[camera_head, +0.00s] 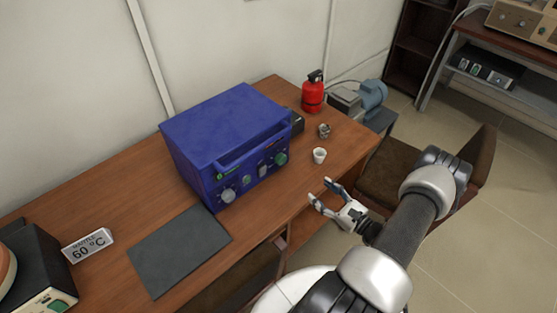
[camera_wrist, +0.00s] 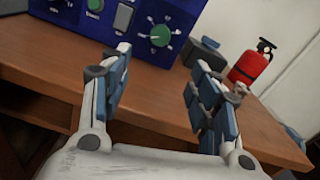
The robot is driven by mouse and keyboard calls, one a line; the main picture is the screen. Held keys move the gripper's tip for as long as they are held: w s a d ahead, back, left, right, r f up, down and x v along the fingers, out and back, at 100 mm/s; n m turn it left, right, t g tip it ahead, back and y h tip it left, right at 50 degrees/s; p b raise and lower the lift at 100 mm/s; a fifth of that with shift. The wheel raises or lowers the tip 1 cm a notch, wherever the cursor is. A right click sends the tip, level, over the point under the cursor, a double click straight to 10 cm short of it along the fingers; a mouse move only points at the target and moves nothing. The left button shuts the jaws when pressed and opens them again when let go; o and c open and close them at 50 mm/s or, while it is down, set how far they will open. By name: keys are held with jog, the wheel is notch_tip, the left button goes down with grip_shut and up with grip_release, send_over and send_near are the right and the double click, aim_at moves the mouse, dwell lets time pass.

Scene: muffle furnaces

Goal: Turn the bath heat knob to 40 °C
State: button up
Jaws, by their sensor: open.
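A blue box-shaped device (camera_head: 225,130) stands on the wooden table; its front panel also fills the top of the wrist view (camera_wrist: 60,22). The panel has a green knob with white scale marks at its right (camera_head: 281,158), clear in the wrist view (camera_wrist: 160,35). No label reading "bath" is legible, and I cannot read the knob settings. My gripper (camera_head: 321,192) is open and empty, in front of the table edge, apart from the panel.
A white cup (camera_head: 319,155), a small metal object (camera_head: 324,131) and a red extinguisher (camera_head: 313,92) stand right of the device. A dark mat (camera_head: 180,250) lies in front-left. A black device (camera_head: 38,265) is at far left. A brown chair (camera_head: 395,175) is behind my arm.

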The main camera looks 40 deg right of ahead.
aim_at(283, 161)
jog(key=w+b, duration=0.1)
jog(key=w, duration=0.4)
jog(key=w+a+b, duration=0.1)
jog(key=w, duration=0.5)
jog(key=w+b, duration=0.1)
jog(key=w, duration=0.5)
jog(key=shift+w+a+f, duration=0.1)
jog(key=shift+a, duration=0.05)
jog(key=shift+c, duration=0.3)
jog(key=c, duration=1)
